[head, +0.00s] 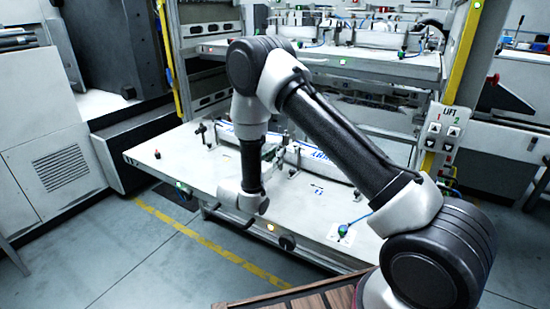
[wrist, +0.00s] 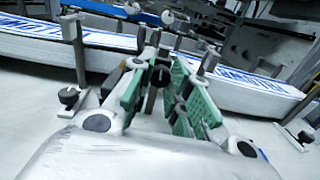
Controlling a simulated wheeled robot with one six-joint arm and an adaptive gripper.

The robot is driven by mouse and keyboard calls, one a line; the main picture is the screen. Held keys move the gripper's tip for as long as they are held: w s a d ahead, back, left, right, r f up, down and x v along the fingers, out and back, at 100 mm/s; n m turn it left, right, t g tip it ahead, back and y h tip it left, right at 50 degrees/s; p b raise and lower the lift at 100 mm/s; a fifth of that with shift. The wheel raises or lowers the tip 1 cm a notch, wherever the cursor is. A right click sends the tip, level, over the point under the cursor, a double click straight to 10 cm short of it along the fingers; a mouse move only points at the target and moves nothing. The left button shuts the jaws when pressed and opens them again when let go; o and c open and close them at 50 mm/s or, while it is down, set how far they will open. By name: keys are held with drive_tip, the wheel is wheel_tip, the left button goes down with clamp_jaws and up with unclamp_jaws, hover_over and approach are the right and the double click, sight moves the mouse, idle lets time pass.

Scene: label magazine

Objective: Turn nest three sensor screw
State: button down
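In the wrist view, my gripper (wrist: 160,100) is open, with green pads on both fingers. A dark round knob (wrist: 160,76) shows between the fingers towards their far ends, with a gap visible beside it. I cannot tell whether a pad touches it, or whether it is the nest three sensor screw. Another black knob (wrist: 68,97) on a small base stands left of the fingers. White and blue label stacks (wrist: 240,88) lie beyond, behind upright metal posts (wrist: 77,48). In the head view my arm hides the fingertips; the label stack (head: 308,157) shows on the lower shelf.
The white lower shelf (head: 190,172) has a blue-green sensor (head: 343,232) at its front right. An amber light (head: 270,227) is on its front edge. An upper shelf (head: 390,62) and a yellow upright (head: 463,50) with a LIFT panel (head: 445,128) stand around it.

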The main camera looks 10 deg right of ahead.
drive_tip(key=shift+n, duration=3)
drive_tip(key=c, duration=1.6)
unclamp_jaws()
drive_tip(key=shift+o, duration=0.2)
drive_tip(key=shift+a, duration=0.1)
drive_tip(key=v, duration=1.2)
